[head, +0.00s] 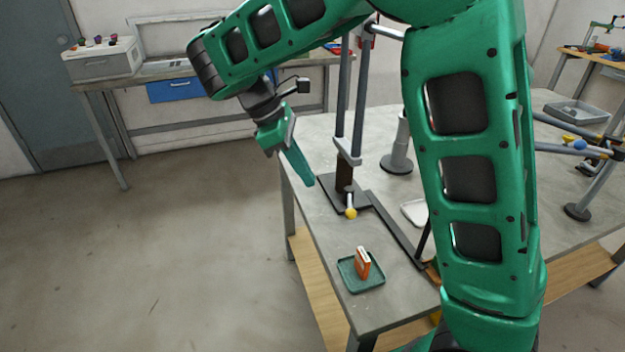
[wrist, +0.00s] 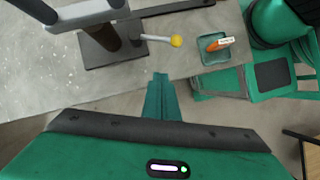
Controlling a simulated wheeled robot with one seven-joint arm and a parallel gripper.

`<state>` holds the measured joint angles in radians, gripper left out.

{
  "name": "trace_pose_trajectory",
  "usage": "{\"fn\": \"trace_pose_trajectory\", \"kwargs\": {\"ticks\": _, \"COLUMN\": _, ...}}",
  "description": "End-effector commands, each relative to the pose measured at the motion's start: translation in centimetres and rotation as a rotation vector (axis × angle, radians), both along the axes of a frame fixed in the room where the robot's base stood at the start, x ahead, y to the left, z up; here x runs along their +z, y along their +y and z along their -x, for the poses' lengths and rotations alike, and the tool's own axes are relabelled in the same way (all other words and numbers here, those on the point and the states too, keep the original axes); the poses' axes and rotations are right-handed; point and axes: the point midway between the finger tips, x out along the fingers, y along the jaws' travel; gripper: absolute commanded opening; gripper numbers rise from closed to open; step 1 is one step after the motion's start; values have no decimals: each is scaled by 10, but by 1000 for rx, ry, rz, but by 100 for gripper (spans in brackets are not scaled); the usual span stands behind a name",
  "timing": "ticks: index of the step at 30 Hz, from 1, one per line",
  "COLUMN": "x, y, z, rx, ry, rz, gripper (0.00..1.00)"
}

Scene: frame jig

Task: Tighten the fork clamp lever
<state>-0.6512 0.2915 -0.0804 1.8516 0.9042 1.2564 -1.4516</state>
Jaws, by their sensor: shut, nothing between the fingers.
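The fork clamp lever (head: 350,206) is a short light rod with a yellow ball at its end. It sticks out low from the fork's dark post (head: 344,178) on a dark base plate. In the wrist view the lever (wrist: 160,39) points right from the post (wrist: 105,36), its yellow ball at the right end. My gripper (head: 309,182) is shut and empty, pointing down at the left of the post, apart from the lever. In the wrist view its fingertips (wrist: 160,76) are together, below the lever in the picture.
A green tray (head: 375,286) with an orange and white box (head: 362,262) sits near the table's front corner. A grey cylinder stand (head: 397,158) and a white dish (head: 414,212) are right of the post. My arm hides part of the table (head: 325,240).

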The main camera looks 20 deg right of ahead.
Motion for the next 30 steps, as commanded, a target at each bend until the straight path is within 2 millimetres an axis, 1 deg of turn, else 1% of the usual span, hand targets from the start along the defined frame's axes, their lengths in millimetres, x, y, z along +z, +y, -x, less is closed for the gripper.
{"fn": "trace_pose_trajectory", "kwargs": {"ticks": 4, "x": -18, "y": -2, "z": 5, "rx": 11, "ry": 3, "rz": 0, "gripper": 0}}
{"fn": "trace_pose_trajectory", "kwargs": {"ticks": 16, "x": -85, "y": -27, "z": 17, "rx": 17, "ry": 3, "rz": 0, "gripper": 0}}
{"fn": "trace_pose_trajectory", "kwargs": {"ticks": 18, "x": -79, "y": -38, "z": 21, "rx": 16, "ry": -2, "rz": -2, "gripper": 0}}
{"fn": "trace_pose_trajectory", "kwargs": {"ticks": 22, "x": -76, "y": -51, "z": 26, "rx": 16, "ry": -2, "rz": -2, "gripper": 0}}
{"fn": "trace_pose_trajectory", "kwargs": {"ticks": 25, "x": -75, "y": -58, "z": 28, "rx": 18, "ry": -1, "rz": -2, "gripper": 0}}
{"fn": "trace_pose_trajectory", "kwargs": {"ticks": 30, "x": -74, "y": -61, "z": 30, "rx": 18, "ry": -1, "rz": -1, "gripper": 0}}
